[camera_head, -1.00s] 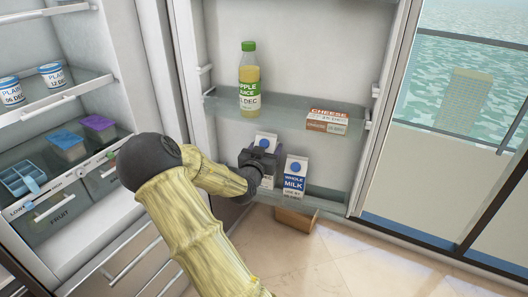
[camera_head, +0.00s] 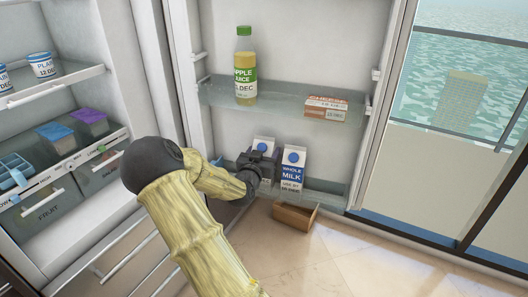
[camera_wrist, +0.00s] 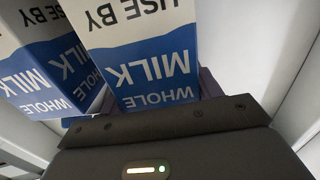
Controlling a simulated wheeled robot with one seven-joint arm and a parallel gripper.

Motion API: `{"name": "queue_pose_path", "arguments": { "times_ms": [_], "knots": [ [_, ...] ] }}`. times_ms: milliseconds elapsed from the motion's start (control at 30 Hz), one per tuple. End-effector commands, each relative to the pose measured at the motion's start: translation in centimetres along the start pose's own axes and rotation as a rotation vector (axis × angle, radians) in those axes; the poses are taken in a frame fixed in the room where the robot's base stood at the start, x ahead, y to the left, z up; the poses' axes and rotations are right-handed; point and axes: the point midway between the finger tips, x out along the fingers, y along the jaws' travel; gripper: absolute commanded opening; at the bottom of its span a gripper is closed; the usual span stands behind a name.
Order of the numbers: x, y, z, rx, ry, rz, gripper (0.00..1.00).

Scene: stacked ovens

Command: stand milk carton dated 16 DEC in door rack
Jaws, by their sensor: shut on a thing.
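My gripper (camera_head: 256,165) is shut on a white and blue milk carton (camera_head: 264,143) at the lower rack (camera_head: 325,187) of the open fridge door. The gripper hides most of this carton in the head view. It looks upright, but I cannot tell whether its base touches the rack. A second whole milk carton (camera_head: 292,172) stands upright in the rack just to its right. In the wrist view, the held carton (camera_wrist: 150,70) fills the middle, upside down, with the other carton (camera_wrist: 40,70) at the left. Neither carton's date is readable.
An apple juice bottle (camera_head: 244,70) and a cheese box (camera_head: 325,108) stand on the door shelf above. An open brown box (camera_head: 295,215) lies on the floor below the door. Fridge shelves with tubs (camera_head: 42,65) are at the left.

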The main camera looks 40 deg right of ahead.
Motion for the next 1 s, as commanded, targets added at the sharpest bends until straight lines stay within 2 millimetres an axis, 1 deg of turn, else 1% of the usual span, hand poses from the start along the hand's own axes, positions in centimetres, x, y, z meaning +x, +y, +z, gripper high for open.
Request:
{"name": "queue_pose_path", "arguments": {
  "times_ms": [467, 1000],
  "knots": [
    [0.05, 0.02, 0.04, 0.002, 0.005, 0.0, 0.0],
    [0.05, 0.02, 0.83, 0.002, 0.005, 0.0, 0.0]
  ]
}}
